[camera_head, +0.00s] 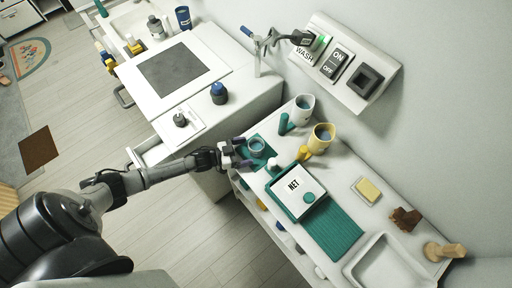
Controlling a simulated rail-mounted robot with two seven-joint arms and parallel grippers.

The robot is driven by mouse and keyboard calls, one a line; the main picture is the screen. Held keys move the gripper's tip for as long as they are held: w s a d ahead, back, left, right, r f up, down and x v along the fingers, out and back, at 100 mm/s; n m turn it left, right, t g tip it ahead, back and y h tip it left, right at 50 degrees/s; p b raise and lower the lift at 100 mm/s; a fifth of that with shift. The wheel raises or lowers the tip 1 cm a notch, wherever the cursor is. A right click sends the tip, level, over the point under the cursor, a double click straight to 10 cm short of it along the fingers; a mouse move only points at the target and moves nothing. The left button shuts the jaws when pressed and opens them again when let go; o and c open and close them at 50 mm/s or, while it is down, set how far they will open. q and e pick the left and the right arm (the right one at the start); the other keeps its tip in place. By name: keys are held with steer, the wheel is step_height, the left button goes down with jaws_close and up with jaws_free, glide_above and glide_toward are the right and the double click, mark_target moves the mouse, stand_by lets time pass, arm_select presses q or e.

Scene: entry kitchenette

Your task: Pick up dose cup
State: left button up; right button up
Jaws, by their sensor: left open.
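A small round blue-grey cup (257,144), which looks like the dose cup, stands on a dark teal pad (268,155) at the left end of the white counter. My left gripper (243,154) is open and empty at the counter's left edge. Its fingers point right, close beside the cup. I cannot tell whether a finger touches the cup. My right gripper is not in view.
A white tray (352,270) lies at front right.

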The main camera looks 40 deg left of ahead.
mark_target(256, 148)
arm_select(q)
steer(key=shift+x, duration=1.7)
steer(key=shift+r, duration=0.1)
steer(key=c, duration=1)
